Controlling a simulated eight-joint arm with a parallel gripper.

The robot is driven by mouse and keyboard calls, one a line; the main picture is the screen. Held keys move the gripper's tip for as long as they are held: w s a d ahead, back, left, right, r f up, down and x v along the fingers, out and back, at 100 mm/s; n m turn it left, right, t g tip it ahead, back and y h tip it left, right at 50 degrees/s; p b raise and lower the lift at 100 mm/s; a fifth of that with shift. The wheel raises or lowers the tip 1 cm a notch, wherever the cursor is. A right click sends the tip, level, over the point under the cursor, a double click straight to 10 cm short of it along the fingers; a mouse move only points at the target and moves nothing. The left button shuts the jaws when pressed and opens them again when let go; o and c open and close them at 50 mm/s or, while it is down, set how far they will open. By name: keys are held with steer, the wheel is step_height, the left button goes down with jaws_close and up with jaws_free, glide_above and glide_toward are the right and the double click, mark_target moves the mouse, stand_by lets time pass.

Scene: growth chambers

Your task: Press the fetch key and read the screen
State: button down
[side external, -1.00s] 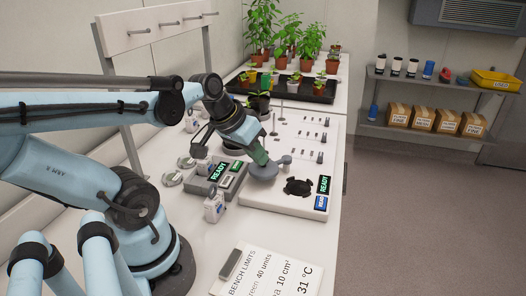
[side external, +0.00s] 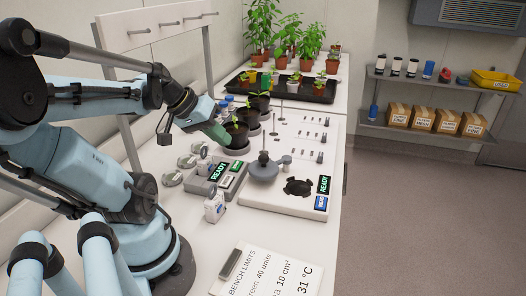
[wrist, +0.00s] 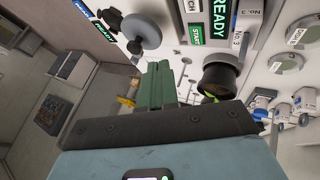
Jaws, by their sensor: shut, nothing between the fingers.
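My gripper (side external: 224,141) is shut and empty, with green fingers, raised beside a small potted plant (side external: 237,134). Its shut fingertips (wrist: 157,68) also show in the wrist view. A grey box (side external: 201,186) has a screen (side external: 217,172) reading READY in green and a green key (side external: 236,166). In the wrist view that screen (wrist: 219,14) is cut by the top edge; the green key (wrist: 196,34) reads START. A cut-off label ending in "TCH" (wrist: 186,5) sits beside them. A white device has another READY screen (side external: 324,185) and a blue key (side external: 321,203), too small to read.
A round grey disc with a post (side external: 264,171) stands on the white device left of a dark patch (side external: 298,187). A BENCH LIMITS card (side external: 265,275) lies in front. A black plant tray (side external: 285,88) is behind.

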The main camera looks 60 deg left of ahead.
mark_target(224, 180)
steer(key=shift+f, duration=0.15)
steer(key=shift+f, duration=4.25)
steer(key=shift+f, duration=0.15)
steer(key=shift+f, duration=0.3)
steer(key=shift+f, duration=0.35)
steer(key=shift+r, duration=0.8)
steer(key=shift+r, duration=2.5)
